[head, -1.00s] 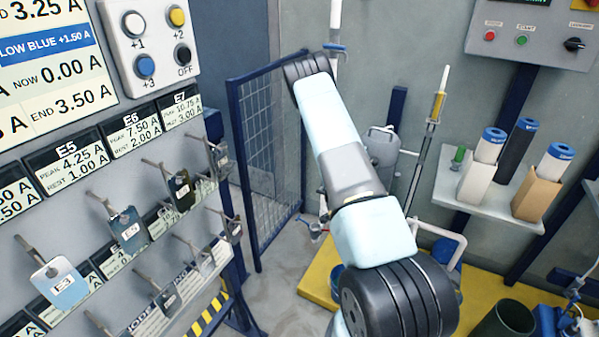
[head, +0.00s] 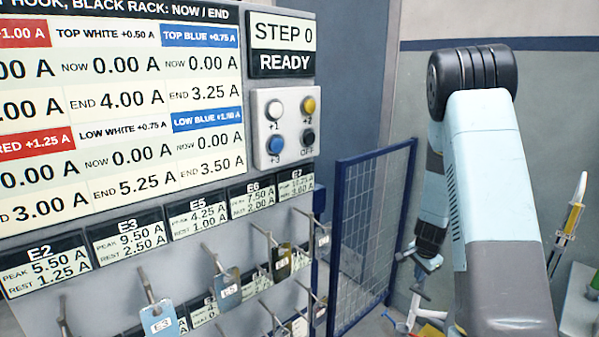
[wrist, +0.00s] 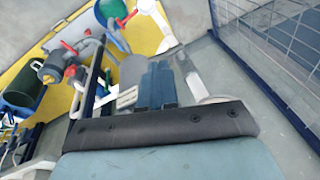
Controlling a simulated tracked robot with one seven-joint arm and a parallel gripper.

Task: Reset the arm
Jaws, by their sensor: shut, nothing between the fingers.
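My arm stands at the right of the head view, its pale blue and grey links bent over a black upper joint. My gripper (head: 420,287) hangs low behind the large link, small and partly hidden, in front of the wall beside the mesh gate. In the wrist view my gripper (wrist: 160,65) shows two blue-grey fingers side by side, shut and empty. It points at the floor area and touches nothing that I can make out.
A display board (head: 120,100) and a button box (head: 290,128) stand at left, above hooks with hanging tags (head: 160,318). A blue mesh gate (head: 370,235) stands between them and my arm. The wrist view shows a yellow platform (wrist: 50,50) with pipes and red-handled valves (wrist: 75,70).

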